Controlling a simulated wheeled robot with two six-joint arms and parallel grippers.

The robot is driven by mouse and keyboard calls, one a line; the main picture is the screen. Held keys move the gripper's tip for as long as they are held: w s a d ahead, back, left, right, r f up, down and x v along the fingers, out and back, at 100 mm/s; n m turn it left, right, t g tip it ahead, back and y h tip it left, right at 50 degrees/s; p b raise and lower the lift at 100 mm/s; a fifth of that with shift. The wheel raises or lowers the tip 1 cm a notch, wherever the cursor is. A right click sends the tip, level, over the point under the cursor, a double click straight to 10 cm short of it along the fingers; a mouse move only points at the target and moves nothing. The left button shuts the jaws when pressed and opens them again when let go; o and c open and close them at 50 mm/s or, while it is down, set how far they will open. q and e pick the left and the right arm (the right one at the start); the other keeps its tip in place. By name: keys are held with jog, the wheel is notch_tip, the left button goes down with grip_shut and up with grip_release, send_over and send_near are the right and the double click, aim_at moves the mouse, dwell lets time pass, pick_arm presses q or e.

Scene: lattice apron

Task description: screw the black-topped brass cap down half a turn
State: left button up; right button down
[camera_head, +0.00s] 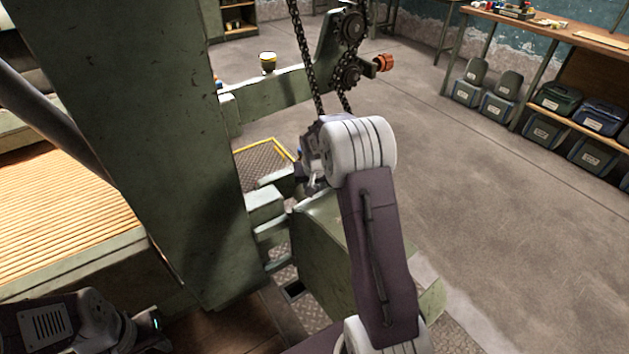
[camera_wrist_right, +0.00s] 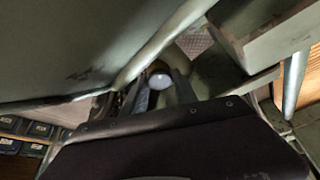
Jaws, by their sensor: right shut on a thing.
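My right gripper (camera_wrist_right: 161,92) is shut on a small round cap (camera_wrist_right: 160,79) in the right wrist view. The cap shows a pale, shiny face and a dark, brownish rim; a black top cannot be made out for sure. In the head view my right gripper (camera_head: 312,172) is low beside the green machine frame, and its fingertips and the cap are hidden.
A thick green post (camera_head: 150,120) stands between my arms. Chains (camera_head: 303,60) and sprockets (camera_head: 350,75) hang above my right gripper, with an orange knob (camera_head: 384,63) beside them. A slatted wooden bed (camera_head: 65,215) lies left. Open floor (camera_head: 500,200) extends right.

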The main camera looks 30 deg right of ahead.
jog(key=m+b, duration=0.1)
jog(key=m, duration=0.1)
jog(key=m+g+h+b, duration=0.1)
jog(key=m, duration=0.1)
jog(key=shift+w+a+f+m+h, duration=0.1)
jog(key=shift+w+f+m+h, duration=0.05)
jog(key=shift+m+h, duration=0.15)
jog(key=m, duration=0.2)
jog(key=shift+m+g+h, duration=0.3)
jog(key=shift+m+g, duration=0.1)
jog(key=shift+a+r+m+g+p, duration=0.15)
jog(key=shift+m+g+p, duration=0.25)
jog(key=shift+m, duration=0.5)
jog(key=shift+w+r+m+g+h+p, duration=0.15)
jog(key=shift+m+g+h+p, duration=0.15)
jog(key=shift+m+p, duration=0.45)
jog(key=m+g+p, duration=0.1)
jog(key=m+p, duration=0.1)
jog(key=m, duration=0.1)
jog(key=shift+m+g+p, duration=0.4)
jog(key=shift+m+p, duration=0.35)
jog(key=shift+m, duration=0.2)
jog(key=shift+f, duration=0.2)
